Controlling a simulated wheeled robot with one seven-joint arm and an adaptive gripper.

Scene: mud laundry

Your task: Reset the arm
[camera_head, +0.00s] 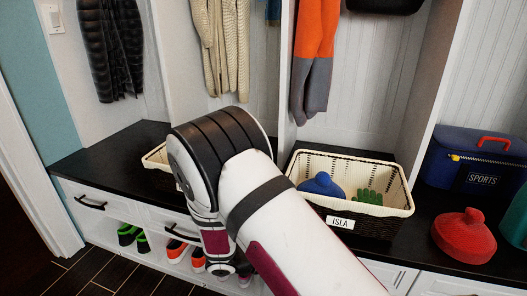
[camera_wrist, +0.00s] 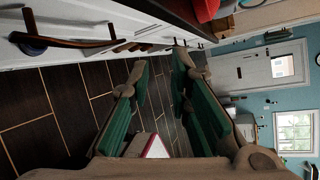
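My arm reaches forward and bends downward in the head view, in front of the bench. My gripper is not clearly visible there, hidden by or below the arm. In the wrist view my gripper (camera_wrist: 160,62) shows two fingers with green pads. They stand apart with bare dark floor seen between them, and nothing is held. A white and dark red piece, probably part of my own body, shows low between the fingers.
A black-topped bench (camera_head: 95,156) carries a basket labelled ISLA (camera_head: 403,186) holding a blue hat (camera_head: 323,185) and green gloves (camera_head: 368,196). A red hat (camera_head: 465,236) and blue sports bag (camera_head: 475,168) stand right. Shoes (camera_head: 175,248) sit below. Drawer handles (camera_wrist: 65,42) protrude near my gripper.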

